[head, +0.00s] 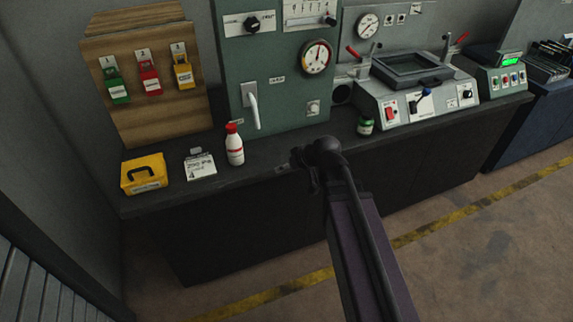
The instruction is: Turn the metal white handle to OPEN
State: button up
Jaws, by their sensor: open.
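The white handle (253,108) is on the lower left of the green-grey panel (290,97). It hangs downward from a small plate, with its free end slightly to the right. A small label lies near its lower left and another to its upper right; both are too small to read. My gripper (281,169) is at the front edge of the bench, below and to the right of the handle and apart from it. It is open and looks empty. Its fingers are small and dark in this view.
A white bottle with a red cap (234,147) stands in front of the handle, slightly left. A notepad (200,165) and a yellow case (144,174) lie further left. A green jar (365,126) stands to the right. The bench top (270,152) is bare between bottle and jar.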

jog(key=c, duration=0.5)
jog(key=shift+w+d+f, duration=0.15)
jog(key=shift+f, duration=0.05)
grip_shut()
jog(key=w+d+f+n+t+h+b, duration=0.1)
jog(key=w+d+f+t+h+b, duration=0.1)
jog(key=w+d+t+h+b, duration=0.65)
jog(key=w+a+r+n+t+y+b, duration=0.1)
jog(key=w+a+r+n+t, duration=0.3)
jog(key=w, duration=0.3)
jog(key=a+f+n+g+y+b, duration=0.1)
jog(key=a+f+n+y+b, duration=0.1)
jog(key=a+n+y+b, duration=0.3)
jog(key=shift+a+f+n+g+y, duration=0.35)
jog(key=shift+a+n+y, duration=1.4)
jog(key=shift+a+n, duration=2)
